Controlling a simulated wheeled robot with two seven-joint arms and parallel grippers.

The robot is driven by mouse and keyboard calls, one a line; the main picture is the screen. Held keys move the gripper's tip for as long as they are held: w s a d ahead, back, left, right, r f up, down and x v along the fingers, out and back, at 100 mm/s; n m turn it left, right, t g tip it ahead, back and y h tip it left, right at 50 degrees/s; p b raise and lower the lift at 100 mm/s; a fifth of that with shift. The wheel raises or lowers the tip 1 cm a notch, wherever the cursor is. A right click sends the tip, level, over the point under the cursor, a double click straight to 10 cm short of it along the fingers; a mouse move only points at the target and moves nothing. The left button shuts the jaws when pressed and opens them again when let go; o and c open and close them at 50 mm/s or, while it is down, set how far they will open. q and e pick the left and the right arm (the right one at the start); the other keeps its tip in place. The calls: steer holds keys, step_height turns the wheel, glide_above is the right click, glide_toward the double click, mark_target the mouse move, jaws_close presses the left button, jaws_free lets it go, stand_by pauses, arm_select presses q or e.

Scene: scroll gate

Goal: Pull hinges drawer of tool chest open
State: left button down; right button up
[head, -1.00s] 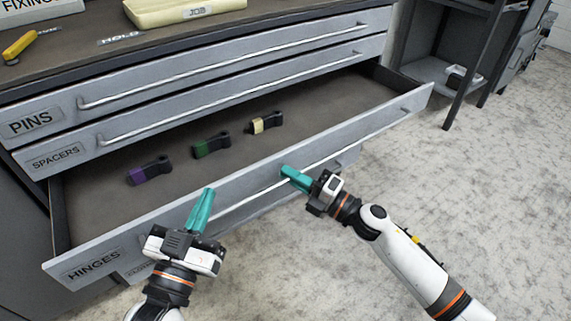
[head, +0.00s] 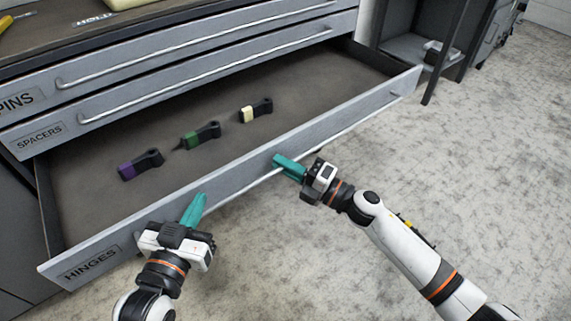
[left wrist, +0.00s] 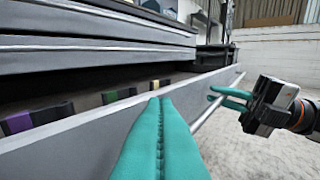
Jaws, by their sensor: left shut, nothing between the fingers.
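The hinges drawer (head: 88,262) of the tool chest stands well out, its grey front panel and label facing me. Its long handle (head: 340,131) runs along the front. My right gripper (head: 288,167) is at this handle near the middle; in the left wrist view its teal fingers (left wrist: 228,97) straddle the bar, with a small gap between them. My left gripper (head: 196,208) is shut and empty, its fingertips before the drawer front, left of my right gripper; I cannot tell if they touch it. The fingers hide part of the handle.
In the drawer lie a purple-ended piece (head: 139,164), a green-ended one (head: 200,135) and a cream-ended one (head: 256,110). The spacers drawer (head: 38,138) and pins drawer (head: 18,101) above are closed. A dark shelf unit (head: 418,50) stands back right. The floor at right is clear.

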steer(key=o, duration=0.3)
steer(key=shift+d, duration=0.1)
